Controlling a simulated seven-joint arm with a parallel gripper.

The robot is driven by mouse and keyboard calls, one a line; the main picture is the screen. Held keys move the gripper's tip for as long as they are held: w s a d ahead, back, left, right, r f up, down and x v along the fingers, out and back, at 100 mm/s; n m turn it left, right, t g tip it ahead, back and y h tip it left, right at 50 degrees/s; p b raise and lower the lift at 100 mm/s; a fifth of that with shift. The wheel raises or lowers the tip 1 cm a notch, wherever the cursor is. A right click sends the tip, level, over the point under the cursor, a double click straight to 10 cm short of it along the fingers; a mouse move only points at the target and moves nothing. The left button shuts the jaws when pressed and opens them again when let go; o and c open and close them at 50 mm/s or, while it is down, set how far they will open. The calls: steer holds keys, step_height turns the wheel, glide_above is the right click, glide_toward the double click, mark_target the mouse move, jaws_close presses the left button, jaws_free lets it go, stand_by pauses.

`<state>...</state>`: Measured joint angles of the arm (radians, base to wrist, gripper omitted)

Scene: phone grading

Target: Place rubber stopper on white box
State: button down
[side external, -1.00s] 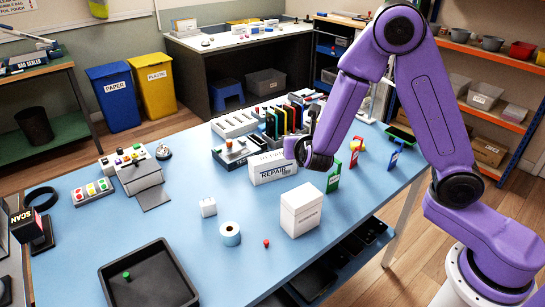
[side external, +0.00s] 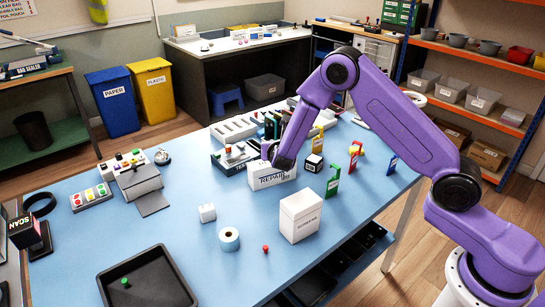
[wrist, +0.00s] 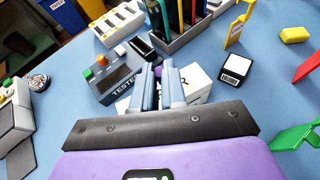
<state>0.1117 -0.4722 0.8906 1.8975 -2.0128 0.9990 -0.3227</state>
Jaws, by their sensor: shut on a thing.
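My gripper (wrist: 159,78) has its fingers close together on a small purple piece (wrist: 157,71), mostly hidden between the fingertips; I cannot tell for sure that it is the rubber stopper. In the side view my gripper (side external: 279,163) is just above or at the top of the white box marked REPAIR (side external: 270,178). In the wrist view this box (wrist: 198,86) is partly hidden behind the fingers. I cannot tell whether the piece touches the box. A taller white carton (side external: 300,217) stands nearer the table's front edge.
A tester with coloured knobs (wrist: 112,78) and a rack of phones (wrist: 185,38) stand close behind. A black-and-white cube (side external: 313,164) and a green stand (side external: 333,181) are to the right. A tape roll (side external: 229,239) and a black tray (side external: 150,293) lie in front.

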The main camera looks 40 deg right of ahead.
steer(key=shift+w+f, duration=0.7)
steer(key=shift+f, duration=0.15)
steer(key=shift+w+f, duration=0.15)
steer(key=shift+f, duration=1.5)
steer(key=shift+f, duration=0.2)
steer(key=c, duration=1.2)
jaws_free()
steer(key=shift+r, duration=0.1)
steer(key=shift+a+r, duration=0.15)
steer(key=v, duration=1.2)
